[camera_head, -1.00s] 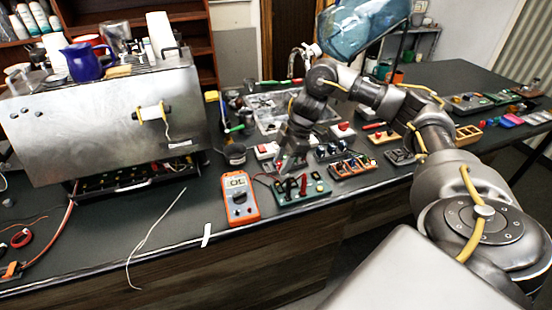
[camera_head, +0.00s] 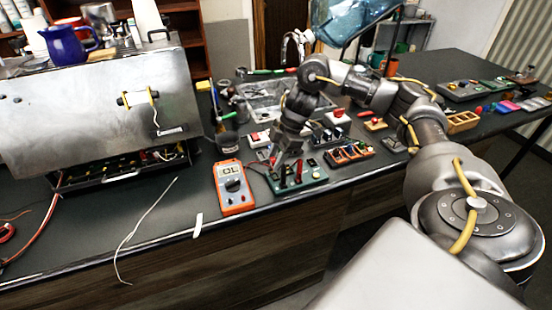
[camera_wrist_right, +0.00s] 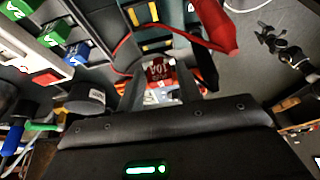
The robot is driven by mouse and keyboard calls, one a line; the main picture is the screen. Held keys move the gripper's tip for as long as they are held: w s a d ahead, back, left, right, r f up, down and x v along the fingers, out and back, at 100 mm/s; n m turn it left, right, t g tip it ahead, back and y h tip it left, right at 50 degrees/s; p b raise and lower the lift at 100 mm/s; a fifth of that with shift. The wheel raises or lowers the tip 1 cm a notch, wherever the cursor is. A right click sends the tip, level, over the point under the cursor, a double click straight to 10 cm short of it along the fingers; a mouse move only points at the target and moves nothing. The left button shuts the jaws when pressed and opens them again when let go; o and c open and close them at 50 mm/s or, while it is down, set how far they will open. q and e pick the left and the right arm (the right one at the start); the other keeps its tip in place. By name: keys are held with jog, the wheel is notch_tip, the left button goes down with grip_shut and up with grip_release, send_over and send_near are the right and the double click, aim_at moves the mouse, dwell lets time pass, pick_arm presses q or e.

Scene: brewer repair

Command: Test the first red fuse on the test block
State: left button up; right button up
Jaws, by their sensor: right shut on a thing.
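The test block (camera_head: 312,183) is a green base with red and black probe handles, at the bench's front edge beside the orange multimeter (camera_head: 233,188). My right gripper (camera_head: 279,160) points down at the block's back left. In the right wrist view my right gripper (camera_wrist_right: 160,88) is shut on a red fuse (camera_wrist_right: 159,68) with "10A"-like lettering. The teal test block (camera_wrist_right: 181,12) with yellow metal slots lies just past the fuse in that view. I cannot tell whether the fuse touches it. The fuse cannot be made out in the head view. My left gripper is not in view.
A red probe (camera_wrist_right: 216,25) and its lead lie close to the right finger. Blue and green labelled blocks (camera_wrist_right: 52,34) stand at the left of the wrist view. The metal brewer (camera_head: 100,100) stands at the left; a loose pale wire (camera_head: 146,222) crosses bare bench.

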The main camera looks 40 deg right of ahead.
jog(key=shift+f+b, duration=0.75)
jog(key=shift+f, duration=0.2)
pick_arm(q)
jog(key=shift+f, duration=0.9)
pick_arm(e)
jog(key=shift+r, duration=0.2)
pick_arm(q)
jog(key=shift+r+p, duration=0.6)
jog(key=shift+p, duration=0.2)
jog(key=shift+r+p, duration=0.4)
jog(key=shift+p, duration=0.05)
pick_arm(e)
jog(key=shift+f, duration=0.7)
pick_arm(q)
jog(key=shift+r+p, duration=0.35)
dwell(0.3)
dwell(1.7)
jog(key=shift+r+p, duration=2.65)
pick_arm(e)
jog(key=shift+r, duration=2.5)
